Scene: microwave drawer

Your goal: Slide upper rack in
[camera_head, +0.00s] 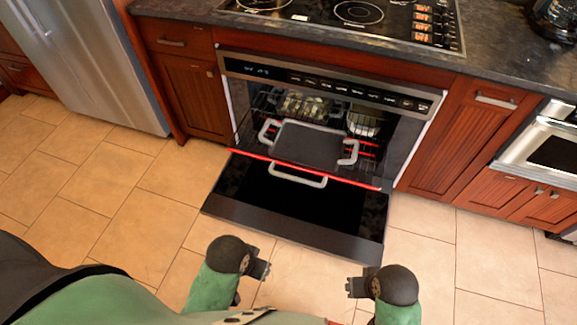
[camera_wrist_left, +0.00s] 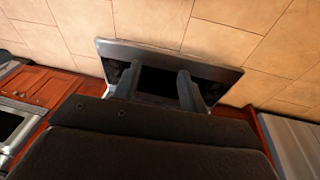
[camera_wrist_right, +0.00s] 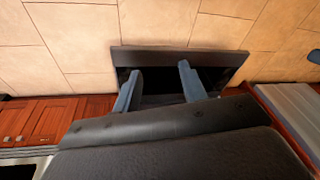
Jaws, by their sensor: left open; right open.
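The appliance (camera_head: 330,84) under the counter stands open, its dark door (camera_head: 290,215) folded down flat toward me. Inside is a wire rack (camera_head: 262,103) with red parts (camera_head: 368,146); how far it sticks out is hard to tell. A dark tray (camera_head: 308,142) with two grey handles sits at the rack's front and hides part of it. My left gripper (camera_head: 262,269) and right gripper (camera_head: 354,287) are both open and empty, in front of the door and apart from it. Their fingers show in the left wrist view (camera_wrist_left: 160,88) and the right wrist view (camera_wrist_right: 160,86), with the door beyond.
A light basket or bowl (camera_head: 364,121) and greenish items (camera_head: 300,105) are inside. The door has a grey handle (camera_head: 297,175). Wooden cabinets (camera_head: 456,140) flank the appliance, under a cooktop (camera_head: 357,14). A steel fridge (camera_head: 90,60) is left. Tiled floor (camera_head: 130,205) is clear.

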